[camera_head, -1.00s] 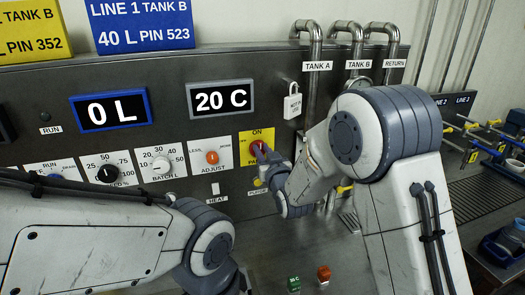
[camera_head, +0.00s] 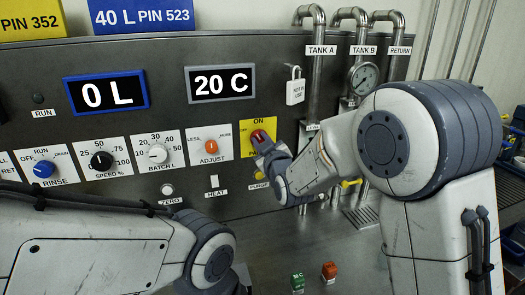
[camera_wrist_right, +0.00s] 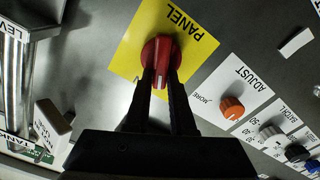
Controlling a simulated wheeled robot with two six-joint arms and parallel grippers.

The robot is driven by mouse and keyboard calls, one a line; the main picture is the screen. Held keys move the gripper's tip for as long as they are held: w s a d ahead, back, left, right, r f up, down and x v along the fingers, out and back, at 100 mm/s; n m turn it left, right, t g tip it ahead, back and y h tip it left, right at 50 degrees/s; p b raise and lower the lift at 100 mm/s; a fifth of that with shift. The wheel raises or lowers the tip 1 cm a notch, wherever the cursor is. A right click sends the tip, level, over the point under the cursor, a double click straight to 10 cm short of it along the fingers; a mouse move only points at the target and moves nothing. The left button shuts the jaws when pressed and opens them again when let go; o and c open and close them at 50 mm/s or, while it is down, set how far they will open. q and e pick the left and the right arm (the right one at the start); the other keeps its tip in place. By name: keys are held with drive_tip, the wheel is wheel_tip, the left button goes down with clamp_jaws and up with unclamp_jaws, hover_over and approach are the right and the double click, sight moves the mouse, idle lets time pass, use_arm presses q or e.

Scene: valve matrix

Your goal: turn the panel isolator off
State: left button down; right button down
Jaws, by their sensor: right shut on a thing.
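The panel isolator is a red rotary handle (camera_wrist_right: 161,56) on a yellow plate (camera_wrist_right: 130,45) marked PANEL, seen close in the right wrist view. In the head view the yellow plate (camera_head: 246,127) reads ON at its top, and the red handle (camera_head: 259,136) shows partly behind my gripper. My right gripper (camera_wrist_right: 162,82) is shut on the red handle, with one dark finger at each side. It also shows in the head view (camera_head: 265,148). My left arm crosses the lower left of the head view; its gripper is out of frame.
Left of the isolator are the orange ADJUST knob (camera_head: 209,146), the BATCH knob (camera_head: 158,153), the SPEED knob (camera_head: 101,160) and the blue RINSE knob (camera_head: 43,169). A padlock (camera_head: 295,86) hangs above right. Green (camera_head: 297,282) and orange (camera_head: 329,271) blocks sit on the bench.

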drive_tip(key=shift+s+a+f+n+b, duration=0.15)
drive_tip(key=shift+f+n+b, duration=0.15)
drive_tip(key=shift+n+b, duration=1.4)
drive_tip(key=shift+w+a+f+n+b, duration=0.1)
drive_tip(key=shift+f+n+b, duration=0.15)
drive_tip(key=shift+n+b, duration=1.45)
drive_tip(key=shift+s+a+f+n+b, duration=0.25)
drive_tip(key=shift+n+b, duration=0.5)
drive_tip(key=shift+n, duration=1.85)
drive_tip(key=shift+w+d, duration=0.1)
drive_tip(key=shift+w, duration=0.05)
drive_tip(key=c, duration=0.8)
unclamp_jaws()
drive_tip(key=shift+o, duration=0.2)
